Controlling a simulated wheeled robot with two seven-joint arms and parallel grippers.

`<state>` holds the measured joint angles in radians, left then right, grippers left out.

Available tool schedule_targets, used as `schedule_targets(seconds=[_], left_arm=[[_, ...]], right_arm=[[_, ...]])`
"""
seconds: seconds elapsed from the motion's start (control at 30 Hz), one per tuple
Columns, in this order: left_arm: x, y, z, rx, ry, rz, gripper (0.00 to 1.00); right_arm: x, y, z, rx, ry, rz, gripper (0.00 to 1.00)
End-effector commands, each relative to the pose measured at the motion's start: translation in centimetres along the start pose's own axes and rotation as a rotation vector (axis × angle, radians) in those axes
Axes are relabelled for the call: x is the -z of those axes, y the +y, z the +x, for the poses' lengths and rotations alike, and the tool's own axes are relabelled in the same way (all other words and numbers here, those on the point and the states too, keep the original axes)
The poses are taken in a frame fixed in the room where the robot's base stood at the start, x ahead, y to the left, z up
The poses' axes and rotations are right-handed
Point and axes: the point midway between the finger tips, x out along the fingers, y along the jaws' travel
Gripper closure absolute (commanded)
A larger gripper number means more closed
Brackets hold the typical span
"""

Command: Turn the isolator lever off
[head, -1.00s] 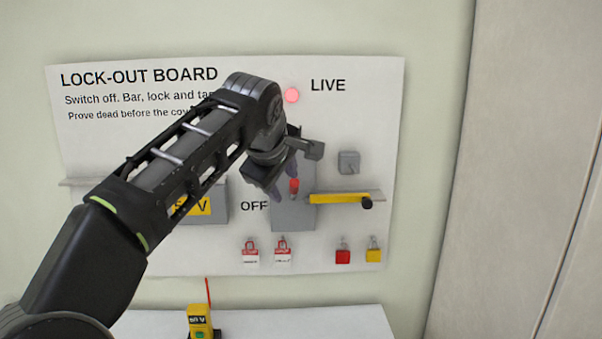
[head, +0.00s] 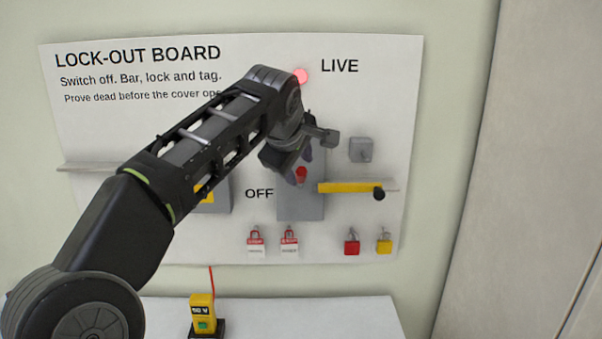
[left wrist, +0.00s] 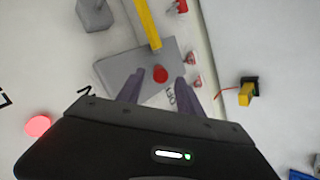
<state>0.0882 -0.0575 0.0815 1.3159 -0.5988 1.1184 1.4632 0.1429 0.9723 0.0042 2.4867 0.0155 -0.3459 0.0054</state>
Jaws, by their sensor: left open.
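The isolator is a grey box (head: 312,206) on the board, with a red-ended lever (head: 301,172). The word OFF stands to its left; the lever does not point at it. My left gripper (head: 299,165) is open in front of the lever. In the left wrist view, the red lever end (left wrist: 160,74) shows between the two purple fingers (left wrist: 160,84), with a gap on each side. I cannot tell how deep the fingers reach. The LIVE lamp (head: 301,76) glows red. My right gripper is out of view.
A yellow bar (head: 350,188) sits just right of the isolator, near a grey block (head: 361,149). Tags (head: 289,242) and padlocks (head: 352,244) hang below. A yellow tester (head: 202,315) stands on the shelf (head: 300,318). My left arm hides part of the board.

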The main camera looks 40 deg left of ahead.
Motion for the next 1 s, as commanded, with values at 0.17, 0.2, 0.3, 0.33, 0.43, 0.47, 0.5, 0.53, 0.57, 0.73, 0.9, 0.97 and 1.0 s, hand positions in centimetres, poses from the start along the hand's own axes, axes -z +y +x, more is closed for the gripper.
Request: schedule_targets(seconds=[0.17, 0.2, 0.3, 0.33, 0.43, 0.47, 0.5, 0.53, 0.57, 0.73, 0.9, 0.97, 1.0], left_arm=[[0.1, 0.0, 2.8, 0.005, 0.0, 0.0, 0.57], [0.1, 0.1, 3.3, 0.003, 0.0, 0.0, 0.57], [0.1, 0.0, 4.3, 0.002, 0.0, -0.001, 0.57], [0.1, 0.0, 4.5, 0.002, 0.0, -0.001, 0.57], [0.1, 0.0, 4.8, 0.002, 0.0, -0.001, 0.57], [0.0, 0.0, 4.8, 0.001, 0.0, -0.001, 0.57], [0.0, 0.0, 4.8, 0.001, 0.0, -0.001, 0.57], [0.0, 0.0, 4.8, 0.001, 0.0, -0.001, 0.57], [0.0, 0.0, 4.8, 0.001, 0.0, -0.001, 0.57], [0.0, 0.0, 4.8, 0.001, 0.0, -0.001, 0.64], [0.0, 0.0, 4.8, 0.0, 0.0, -0.001, 0.78], [0.0, 0.0, 4.8, 0.0, 0.0, -0.001, 0.83], [0.0, 0.0, 4.8, 0.0, 0.0, -0.001, 0.86]], right_arm=[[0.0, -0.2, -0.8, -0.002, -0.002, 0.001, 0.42], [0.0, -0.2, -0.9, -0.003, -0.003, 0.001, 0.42], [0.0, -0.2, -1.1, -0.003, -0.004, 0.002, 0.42], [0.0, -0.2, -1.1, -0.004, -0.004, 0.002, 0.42], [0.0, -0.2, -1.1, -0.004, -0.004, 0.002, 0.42], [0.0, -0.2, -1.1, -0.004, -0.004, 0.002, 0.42], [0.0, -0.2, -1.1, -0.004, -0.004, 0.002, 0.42], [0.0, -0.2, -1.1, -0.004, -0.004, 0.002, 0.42], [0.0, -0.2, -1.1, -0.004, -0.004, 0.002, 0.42], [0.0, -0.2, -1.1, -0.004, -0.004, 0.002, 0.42], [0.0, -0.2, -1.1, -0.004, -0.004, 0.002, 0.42], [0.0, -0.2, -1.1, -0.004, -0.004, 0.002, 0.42], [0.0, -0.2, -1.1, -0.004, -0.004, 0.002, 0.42]])
